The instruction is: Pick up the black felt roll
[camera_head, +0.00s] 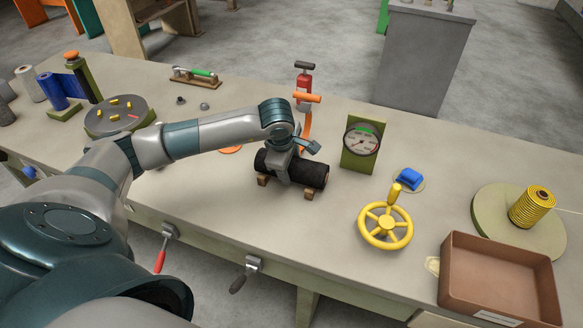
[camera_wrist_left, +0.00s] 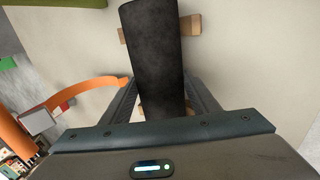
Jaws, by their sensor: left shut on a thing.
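The black felt roll (camera_head: 309,173) lies on its side on small wooden blocks (camera_head: 307,193) on the workbench, near the middle of the head view. My left gripper (camera_head: 291,170) reaches down over the roll from above and is shut on it. In the left wrist view the roll (camera_wrist_left: 154,50) runs between the two fingers (camera_wrist_left: 160,98), and a wooden block (camera_wrist_left: 194,24) shows beneath it. I cannot tell any clear gap between roll and blocks. My right gripper is not in view.
An orange-handled fixture (camera_head: 307,120) stands just behind the roll. A gauge (camera_head: 361,142) on a green block stands to its right. A yellow handwheel (camera_head: 386,222) and a brown tray (camera_head: 500,278) are further right. The bench in front of the roll is clear.

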